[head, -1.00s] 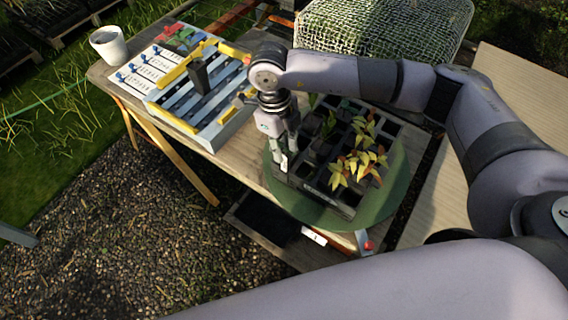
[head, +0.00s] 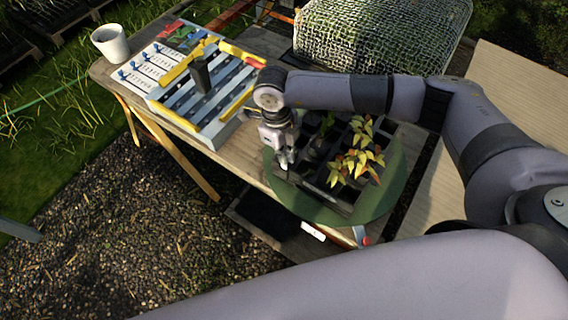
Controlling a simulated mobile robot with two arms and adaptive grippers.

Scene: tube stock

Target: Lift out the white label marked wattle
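My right gripper (head: 286,163) points down at the near left corner of the black cell tray (head: 335,203), with its fingertips low among the cells there. I cannot tell how far apart the fingers are, or whether anything is between them. The tray holds seedlings with yellow-orange leaves (head: 356,160) and stands on a round green base (head: 392,190). No label marked wattle can be made out; one among the cells could be hidden by my gripper and arm. My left gripper is not in view.
A grey-blue slatted rack (head: 222,128) with yellow rails and a dark upright block (head: 200,74) stands left of the tray. A white cup (head: 110,43) is at the table's far left. A small white tag (head: 313,231) shows at the front edge. A mesh cover (head: 380,35) lies behind.

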